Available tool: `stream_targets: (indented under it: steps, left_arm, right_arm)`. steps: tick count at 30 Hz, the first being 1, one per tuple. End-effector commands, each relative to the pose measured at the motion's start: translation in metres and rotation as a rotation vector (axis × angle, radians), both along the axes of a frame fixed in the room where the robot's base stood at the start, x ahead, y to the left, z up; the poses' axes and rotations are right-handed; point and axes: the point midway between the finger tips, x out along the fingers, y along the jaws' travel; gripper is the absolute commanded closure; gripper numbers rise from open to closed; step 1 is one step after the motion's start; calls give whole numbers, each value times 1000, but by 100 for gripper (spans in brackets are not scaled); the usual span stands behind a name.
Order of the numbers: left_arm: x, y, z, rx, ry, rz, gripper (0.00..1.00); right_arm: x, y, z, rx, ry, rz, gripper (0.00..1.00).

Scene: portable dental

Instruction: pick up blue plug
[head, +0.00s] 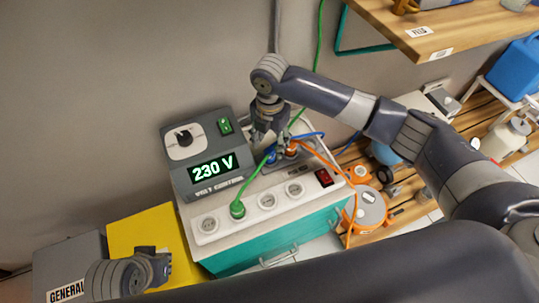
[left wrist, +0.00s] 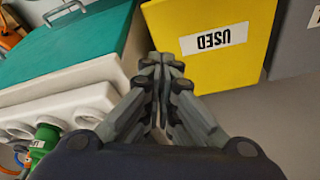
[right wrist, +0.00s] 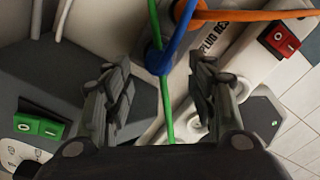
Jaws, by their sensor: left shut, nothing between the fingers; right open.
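The blue plug (head: 271,157) stands in the plug rest (head: 262,168) behind the white socket strip, with a blue cable. It also shows in the right wrist view (right wrist: 158,62), between and a little beyond the fingertips. My right gripper (head: 268,138) is open just above it, pointing down; I cannot tell if the fingers touch it. The plug's lower part is hidden. My left gripper (left wrist: 165,62) is shut and empty near the yellow bin; it also shows at the lower left of the head view (head: 165,268).
An orange plug (head: 291,151) is close to the blue one, with cables crossing nearby. A green plug (head: 237,209) sits in the socket strip (head: 208,224). The grey voltage unit (head: 178,182) stands left, the yellow USED bin (head: 135,228) lower left. A wooden shelf (head: 400,30) is upper right.

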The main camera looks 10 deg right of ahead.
Motion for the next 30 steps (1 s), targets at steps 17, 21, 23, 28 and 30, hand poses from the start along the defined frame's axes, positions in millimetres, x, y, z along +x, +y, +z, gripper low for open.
stream_targets:
  steps: [17,21,23,28,30]
  left_arm:
    - [-5,1,4,0,-9,1,100]
    - [-5,1,4,0,-9,1,100]
    - [-5,1,4,0,-9,1,100]
    - [-5,1,4,0,-9,1,100]
    - [-5,1,4,0,-9,1,100]
  right_arm:
    - [3,-1,-47,-1,0,0,48]
    - [3,-1,-46,-1,0,0,66]
    - [3,-1,-46,-1,0,0,80]
    - [3,-1,-46,-1,0,0,97]
    - [3,-1,-46,-1,0,0,97]
